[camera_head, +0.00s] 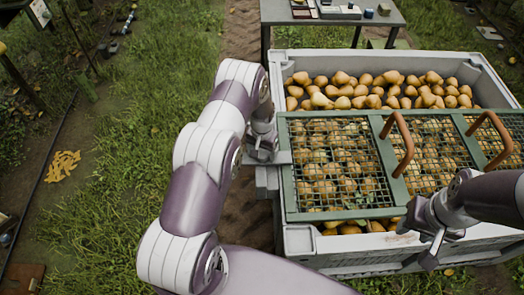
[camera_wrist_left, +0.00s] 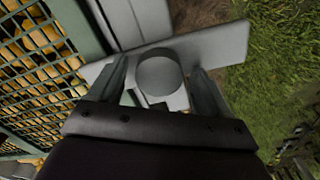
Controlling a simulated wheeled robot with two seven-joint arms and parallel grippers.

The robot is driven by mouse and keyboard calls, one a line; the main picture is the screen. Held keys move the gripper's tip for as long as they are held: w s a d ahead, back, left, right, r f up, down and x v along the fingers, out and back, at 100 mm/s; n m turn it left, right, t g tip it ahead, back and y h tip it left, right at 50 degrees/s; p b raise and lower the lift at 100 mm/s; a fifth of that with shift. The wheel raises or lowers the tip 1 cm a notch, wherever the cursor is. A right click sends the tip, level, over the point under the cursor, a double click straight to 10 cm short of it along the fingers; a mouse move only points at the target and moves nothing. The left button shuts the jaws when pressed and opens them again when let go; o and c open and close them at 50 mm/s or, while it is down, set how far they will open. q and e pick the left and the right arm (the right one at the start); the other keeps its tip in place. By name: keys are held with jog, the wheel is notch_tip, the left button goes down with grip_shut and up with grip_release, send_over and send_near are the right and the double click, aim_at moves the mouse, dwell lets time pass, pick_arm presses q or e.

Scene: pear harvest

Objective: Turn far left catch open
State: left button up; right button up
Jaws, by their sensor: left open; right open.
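The far left catch (camera_head: 283,157) is a flat grey bar on the crate's left side, with one end over the green lid frame. In the left wrist view the catch (camera_wrist_left: 222,45) carries a round grey knob (camera_wrist_left: 160,72). My left gripper (camera_head: 262,152) is open over it. Its fingers stand on either side of the knob in the left wrist view (camera_wrist_left: 160,85); I cannot tell if they touch it. The green mesh lid (camera_head: 292,180) lies on the pear crate (camera_head: 490,75). My right gripper (camera_head: 434,240) is open near the crate's front edge.
Two orange-brown handles (camera_head: 399,140) (camera_head: 492,135) rise from the lid. Pears (camera_head: 375,90) fill the crate and show uncovered at the back. A grey table (camera_head: 385,18) stands behind.

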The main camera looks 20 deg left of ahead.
pick_arm(q)
grip_shut()
jog(key=shift+m, duration=0.3)
jog(key=m+b, duration=0.1)
jog(key=m, duration=0.1)
jog(key=shift+m, duration=0.4)
jog(key=m+b, duration=0.1)
jog(key=m, duration=0.4)
jog(key=shift+m+b, duration=0.3)
jog(key=shift+b, duration=0.05)
jog(key=m, duration=0.4)
jog(key=shift+d+b, duration=0.1)
jog(key=shift+b, duration=0.25)
jog(key=shift+m, duration=2.5)
